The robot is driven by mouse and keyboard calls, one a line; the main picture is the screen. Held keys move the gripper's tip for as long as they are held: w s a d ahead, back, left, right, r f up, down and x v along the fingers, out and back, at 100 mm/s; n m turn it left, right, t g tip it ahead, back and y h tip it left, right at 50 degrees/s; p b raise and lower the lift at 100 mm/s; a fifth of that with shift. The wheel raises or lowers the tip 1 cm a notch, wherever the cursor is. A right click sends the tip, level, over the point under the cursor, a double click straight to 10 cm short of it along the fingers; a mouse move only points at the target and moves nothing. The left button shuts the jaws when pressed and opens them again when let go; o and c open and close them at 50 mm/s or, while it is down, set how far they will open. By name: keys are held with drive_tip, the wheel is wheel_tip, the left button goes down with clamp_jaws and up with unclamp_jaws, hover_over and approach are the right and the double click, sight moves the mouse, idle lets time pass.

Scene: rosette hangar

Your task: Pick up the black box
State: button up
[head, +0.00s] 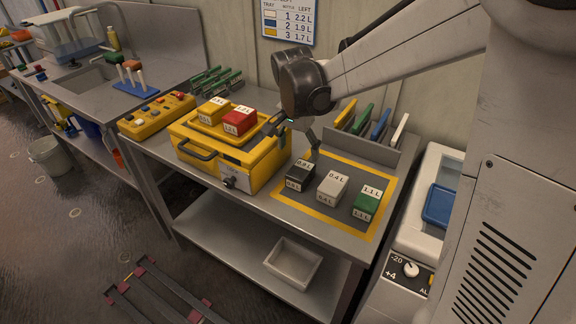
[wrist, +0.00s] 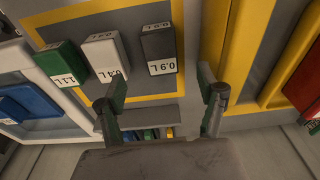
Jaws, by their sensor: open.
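The black box (head: 299,175) stands on a grey mat with a yellow border (head: 376,231) on the metal table. Its white labels read 0.9 L. In the wrist view the black box (wrist: 158,46) is ahead of the fingers, at upper middle. My gripper (head: 300,133) is above and behind the box in the head view, apart from it. In the wrist view my gripper (wrist: 163,92) is open, its two fingers spread with nothing between them. A white box (head: 332,188) labelled 0.4 L and a green box (head: 366,203) labelled 1.1 L stand to its right in the head view.
A yellow case (head: 235,160) carrying yellow and red boxes (head: 239,121) stands left of the mat. Upright coloured panels (head: 362,119) line the rack behind. A white cooler with a blue item (head: 438,205) is at right. An empty white bin (head: 293,263) sits on the lower shelf.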

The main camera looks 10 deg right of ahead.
sight(300, 169)
drive_tip(key=f, duration=0.6)
drive_tip(key=shift+w+d+f, duration=0.1)
drive_tip(key=shift+w+d, duration=0.25)
drive_tip(key=f, duration=0.2)
drive_tip(key=w+f, duration=0.1)
drive_tip(key=f, duration=0.1)
drive_tip(key=shift+d, duration=0.35)
drive_tip(key=shift+f, duration=0.4)
drive_tip(key=shift+f+b, duration=0.25)
drive_tip(key=shift+b, duration=0.4)
drive_tip(key=shift+c, duration=0.4)
drive_tip(key=c, duration=1.3)
drive_tip(key=shift+r, duration=0.15)
